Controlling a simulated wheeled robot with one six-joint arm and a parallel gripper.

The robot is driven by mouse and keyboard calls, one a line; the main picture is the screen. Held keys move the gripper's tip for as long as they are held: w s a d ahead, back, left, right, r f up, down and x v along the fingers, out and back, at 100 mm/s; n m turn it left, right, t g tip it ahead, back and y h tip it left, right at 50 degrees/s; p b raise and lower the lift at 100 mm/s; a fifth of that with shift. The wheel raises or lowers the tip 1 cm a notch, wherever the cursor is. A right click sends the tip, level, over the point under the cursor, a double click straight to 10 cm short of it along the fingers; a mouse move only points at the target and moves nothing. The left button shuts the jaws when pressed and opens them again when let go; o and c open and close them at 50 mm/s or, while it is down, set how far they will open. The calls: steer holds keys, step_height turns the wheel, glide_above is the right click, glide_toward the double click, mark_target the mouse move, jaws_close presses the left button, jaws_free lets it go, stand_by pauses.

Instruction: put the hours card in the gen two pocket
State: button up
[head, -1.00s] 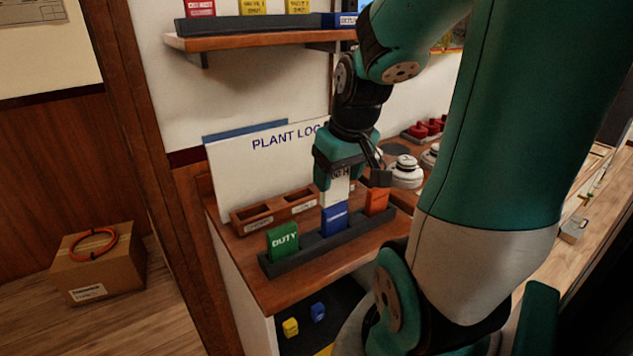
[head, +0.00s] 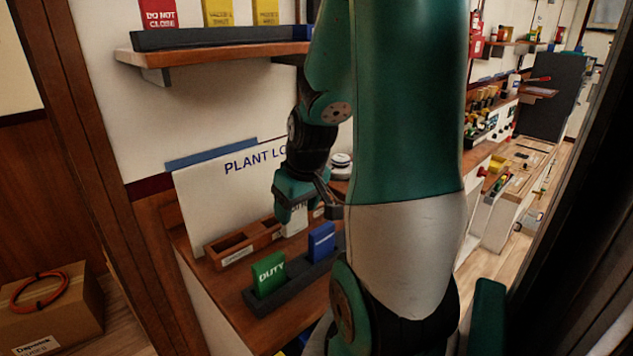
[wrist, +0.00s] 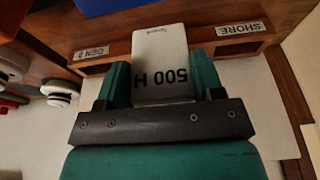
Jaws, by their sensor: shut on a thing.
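My gripper (head: 292,205) is shut on the white hours card (head: 296,222), marked 500 H, which points down from the fingers. The card also shows between the green fingers in the wrist view (wrist: 162,62). The wooden pocket rack (head: 228,246) stands against the plant log board. In the wrist view the GEN 2 label (wrist: 92,52) is left of the card and the SHORE label (wrist: 241,28) is right of it. The card's far end overlaps the rack between these labels; I cannot tell whether it is inside a pocket. The gripper and arm hide part of the rack in the head view.
A dark tray (head: 262,302) in front of the rack holds a green DUTY card (head: 269,274) and a blue card (head: 321,242). A shelf (head: 215,52) hangs above the plant log board (head: 215,195). A box (head: 60,315) stands on the floor at left.

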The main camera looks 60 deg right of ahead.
steer(key=p, duration=0.1)
steer(key=d+r+p, duration=0.1)
steer(key=p, duration=0.1)
steer(key=shift+d+r, duration=0.1)
steer(key=shift+d, duration=0.15)
steer(key=shift+w+d+f+p, duration=0.6)
steer(key=shift+d+f, duration=0.2)
steer(key=shift+d, duration=1.3)
steer(key=shift+w+d+f+p, duration=0.55)
steer(key=shift+d+f, duration=0.2)
steer(key=shift+d, duration=1.4)
steer(key=shift+w+d+f+p, duration=0.55)
steer(key=shift+d+f, duration=0.25)
steer(key=shift+d, duration=1.3)
steer(key=shift+f, duration=0.1)
steer(key=o, duration=1)
steer(key=shift+s+r, duration=0.1)
steer(key=shift+r, duration=0.45)
steer(key=v, duration=1.1)
